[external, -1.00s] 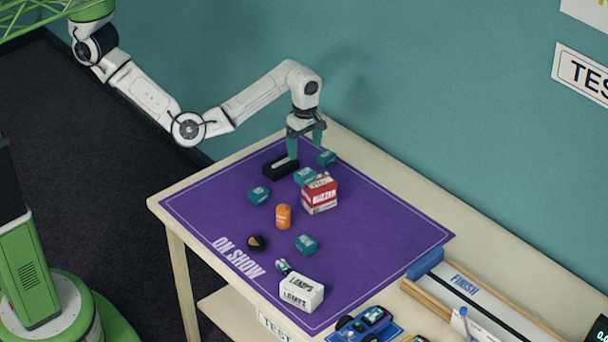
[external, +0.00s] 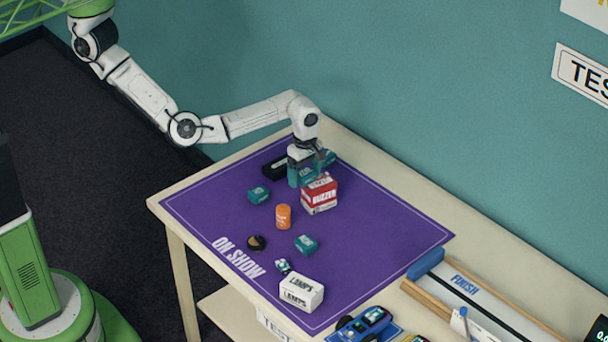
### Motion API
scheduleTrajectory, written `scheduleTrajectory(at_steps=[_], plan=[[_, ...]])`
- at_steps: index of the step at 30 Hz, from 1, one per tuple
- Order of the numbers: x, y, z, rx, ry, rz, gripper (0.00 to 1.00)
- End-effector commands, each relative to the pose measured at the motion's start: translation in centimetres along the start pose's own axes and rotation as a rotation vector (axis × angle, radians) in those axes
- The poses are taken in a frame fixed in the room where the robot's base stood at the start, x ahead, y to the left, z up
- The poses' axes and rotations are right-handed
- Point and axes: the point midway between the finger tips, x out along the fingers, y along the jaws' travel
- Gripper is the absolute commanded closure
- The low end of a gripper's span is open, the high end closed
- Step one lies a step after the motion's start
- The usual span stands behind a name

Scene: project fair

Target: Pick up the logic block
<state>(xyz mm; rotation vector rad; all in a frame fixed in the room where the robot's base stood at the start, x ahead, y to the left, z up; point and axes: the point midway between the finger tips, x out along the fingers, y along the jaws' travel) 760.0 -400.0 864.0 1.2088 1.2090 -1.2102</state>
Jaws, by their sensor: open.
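Several small teal blocks with pale labels too small to read lie on the purple mat (external: 352,272); I cannot tell which is the logic block. One teal block (external: 259,195) is left of my gripper, and another teal block (external: 306,245) is nearer the front. My gripper (external: 306,174) points down, with its teal fingers open, low over the teal block just behind the red buzzer box (external: 320,196). That block is mostly hidden by the fingers and blends with them. I cannot tell whether the fingers touch it.
The buzzer box stands close beside my gripper. A black case (external: 274,168) lies just left of it. An orange cylinder (external: 283,216), a round black item (external: 257,243) and a white lamps box (external: 301,292) are farther forward. The mat's right side is clear.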

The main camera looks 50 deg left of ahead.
Motion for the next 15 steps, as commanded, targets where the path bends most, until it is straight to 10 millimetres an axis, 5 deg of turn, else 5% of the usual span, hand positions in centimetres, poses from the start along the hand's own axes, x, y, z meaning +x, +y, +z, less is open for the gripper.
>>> scheduleTrajectory(at_steps=[4, 15], plan=[[-0.01, 0.01, -0.02, 0.000, 0.000, 0.000, 0.15], [-0.03, 0.00, -0.02, 0.000, 0.001, 0.000, 0.50]])
